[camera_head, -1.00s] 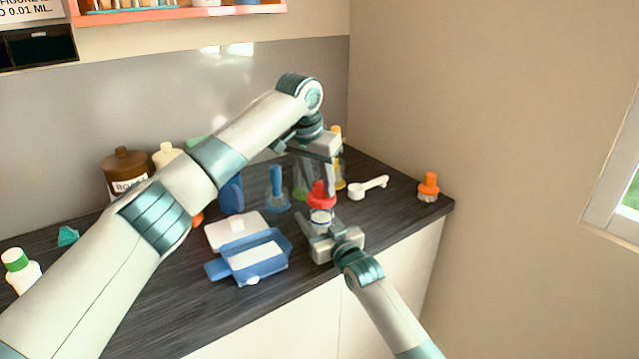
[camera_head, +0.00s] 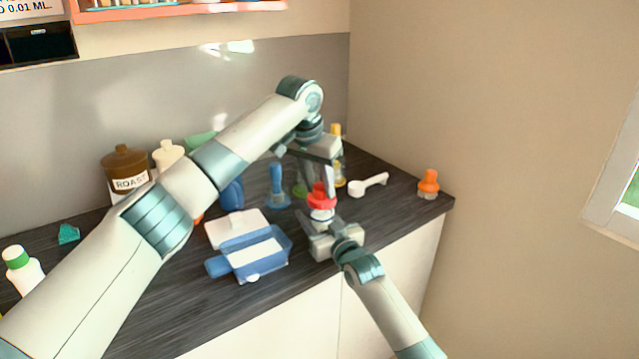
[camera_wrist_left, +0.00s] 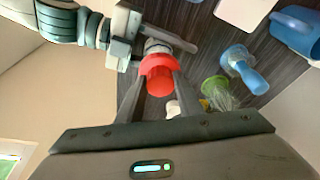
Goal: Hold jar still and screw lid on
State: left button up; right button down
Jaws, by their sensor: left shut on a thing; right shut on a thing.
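The red lid (camera_head: 321,197) sits on top of the small pale jar (camera_head: 322,214) near the counter's front edge. My left gripper (camera_head: 322,184) reaches down from above and is shut on the lid. In the left wrist view the lid (camera_wrist_left: 158,76) is between both fingers, with the jar (camera_wrist_left: 156,46) just beyond it. My right gripper (camera_head: 322,222) comes from the front and is shut on the jar, which looks upright. The jar's lower part is hidden by the right gripper. I cannot tell whether the lid is seated level.
A blue box (camera_head: 252,255) stands left of the jar. A blue brush (camera_head: 277,188), a green brush (camera_wrist_left: 214,90), a white scoop (camera_head: 368,185) and an orange brush (camera_head: 428,185) stand or lie around. The dark counter (camera_head: 390,215) is free right of the jar.

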pick_arm(q)
jog(key=shift+f, duration=0.2)
dwell(0.4)
jog(key=o, duration=0.7)
jog(key=c, duration=0.5)
jog(key=shift+o, duration=0.2)
jog(key=m, duration=0.3)
jog(key=m+g+h, duration=0.1)
jog(key=m, duration=0.2)
jog(key=shift+w+a+f, duration=0.1)
jog(key=shift+w+a, duration=0.1)
jog(key=m+g, duration=0.1)
jog(key=m, duration=0.2)
jog(key=shift+w+m+h, duration=0.15)
jog(key=shift+m+h, duration=0.15)
jog(key=shift+a+m+g, duration=0.1)
jog(key=shift+m+g, duration=0.3)
jog(key=shift+m, duration=0.5)
jog(key=o, duration=1)
jog(key=shift+r, duration=0.3)
